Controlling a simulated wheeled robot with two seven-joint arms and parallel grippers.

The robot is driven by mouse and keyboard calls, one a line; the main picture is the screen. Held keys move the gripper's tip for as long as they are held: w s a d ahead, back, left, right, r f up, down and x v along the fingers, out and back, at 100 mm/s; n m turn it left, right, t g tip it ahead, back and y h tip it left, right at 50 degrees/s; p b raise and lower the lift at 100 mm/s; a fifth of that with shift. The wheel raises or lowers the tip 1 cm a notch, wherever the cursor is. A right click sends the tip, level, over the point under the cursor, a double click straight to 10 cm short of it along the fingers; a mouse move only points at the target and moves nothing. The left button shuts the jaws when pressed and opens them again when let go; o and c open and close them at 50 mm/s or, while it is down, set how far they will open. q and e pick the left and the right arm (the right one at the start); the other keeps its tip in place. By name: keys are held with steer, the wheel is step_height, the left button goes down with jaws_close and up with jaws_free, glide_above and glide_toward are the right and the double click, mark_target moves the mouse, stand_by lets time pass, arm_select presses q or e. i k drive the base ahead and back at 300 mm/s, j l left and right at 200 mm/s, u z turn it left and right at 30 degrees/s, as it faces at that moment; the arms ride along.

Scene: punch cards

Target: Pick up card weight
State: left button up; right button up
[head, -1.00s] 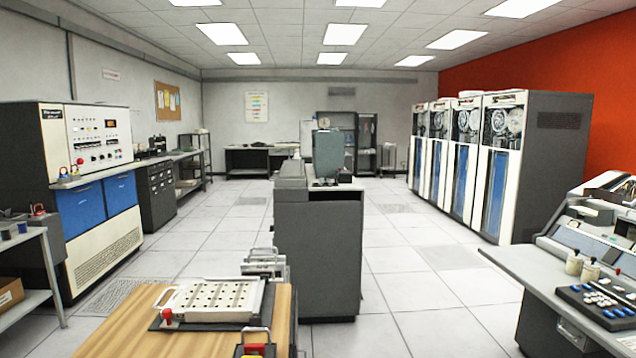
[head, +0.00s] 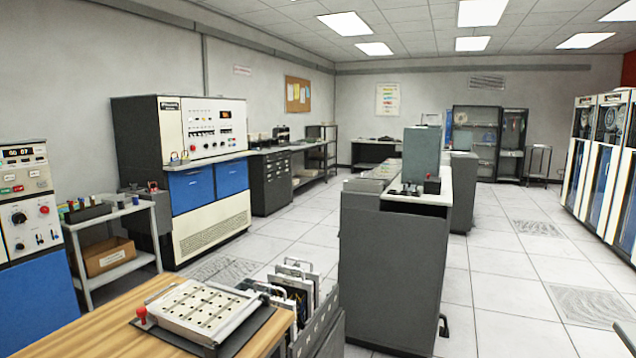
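I cannot clearly identify a card weight in the head view. A dark block with a small red part (head: 432,184) stands on the light top of the grey cabinet, but it is too small to tell what it is. A pale perforated plate (head: 203,309) lies on a dark base on the wooden table, with a red knob (head: 141,315) at its left corner. Neither of my grippers is in view.
The wooden table (head: 75,325) fills the lower left, with several handled panels (head: 290,285) in a rack beside it. A grey cabinet (head: 393,270) stands in the middle. A shelf cart (head: 112,229) and a blue-doored console (head: 190,185) stand left. Tiled floor (head: 500,270) is clear on the right.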

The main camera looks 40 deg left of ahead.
mark_target(411, 187)
steer(key=i+j+u, duration=0.2)
steer(key=i, duration=0.65)
steer(key=i+j+u, duration=0.25)
steer(key=i, duration=0.6)
steer(key=i+l+u, duration=0.2)
steer(key=i, duration=0.65)
steer(key=i+l+u, duration=0.2)
steer(key=i, duration=0.65)
steer(key=i+j+z, duration=0.7)
steer(key=j, duration=0.2)
